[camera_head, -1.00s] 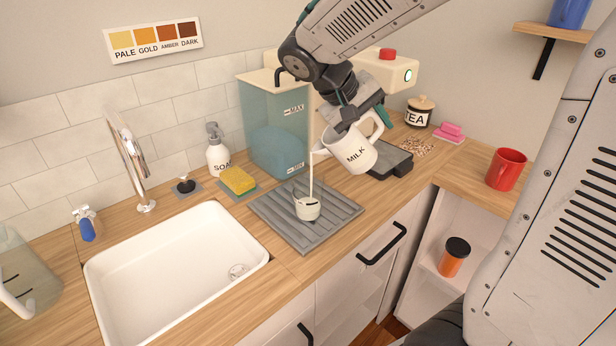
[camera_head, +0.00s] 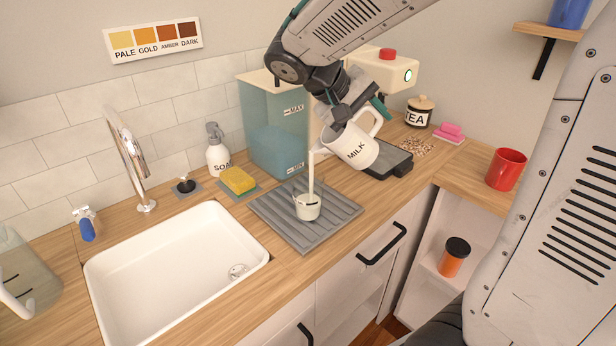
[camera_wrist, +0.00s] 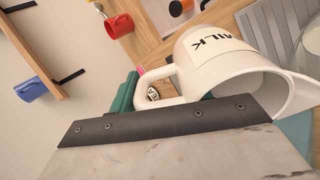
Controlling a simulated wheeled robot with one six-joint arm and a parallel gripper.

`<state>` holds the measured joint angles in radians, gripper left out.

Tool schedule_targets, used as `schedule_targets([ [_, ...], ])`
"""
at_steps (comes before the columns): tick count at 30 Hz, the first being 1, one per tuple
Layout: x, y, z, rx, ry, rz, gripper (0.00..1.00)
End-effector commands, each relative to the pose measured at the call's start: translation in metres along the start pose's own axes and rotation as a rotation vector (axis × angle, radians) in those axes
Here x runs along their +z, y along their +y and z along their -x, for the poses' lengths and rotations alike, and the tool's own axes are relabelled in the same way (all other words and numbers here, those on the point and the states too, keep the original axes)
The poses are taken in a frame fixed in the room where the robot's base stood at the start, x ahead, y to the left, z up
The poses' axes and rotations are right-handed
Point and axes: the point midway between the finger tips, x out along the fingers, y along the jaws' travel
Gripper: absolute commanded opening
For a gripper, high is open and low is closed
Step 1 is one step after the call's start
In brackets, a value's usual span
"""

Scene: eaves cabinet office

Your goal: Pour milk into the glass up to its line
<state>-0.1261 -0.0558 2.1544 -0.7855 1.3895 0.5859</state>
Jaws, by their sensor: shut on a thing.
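My gripper (camera_head: 346,112) is shut on the white jug (camera_head: 355,147) labelled MILK, above the counter. The jug is tilted with its spout to the left, and a white stream of milk (camera_head: 311,175) runs from the spout down into the small glass (camera_head: 307,207). The glass stands upright on the grey ribbed mat (camera_head: 335,222). It looks mostly white inside; its line and exact milk level are too small to tell.
The sink (camera_head: 175,262) is left of the mat. Behind the mat stand a blue-tinted water tank (camera_head: 272,130), a sponge (camera_head: 238,181) and a soap bottle (camera_head: 218,150). A dark tray (camera_head: 390,163), TEA jar (camera_head: 419,112) and red mug (camera_head: 507,169) are to the right.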

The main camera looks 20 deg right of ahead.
Motion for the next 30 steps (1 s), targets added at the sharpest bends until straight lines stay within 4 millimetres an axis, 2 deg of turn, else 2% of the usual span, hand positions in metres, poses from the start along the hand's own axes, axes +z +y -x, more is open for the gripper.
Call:
schedule_targets([
  [18,0.0,0.0,0.001,0.003,0.0,0.0,0.06],
  [30,0.0,0.003,0.011,0.087,0.002,0.003,0.06],
])
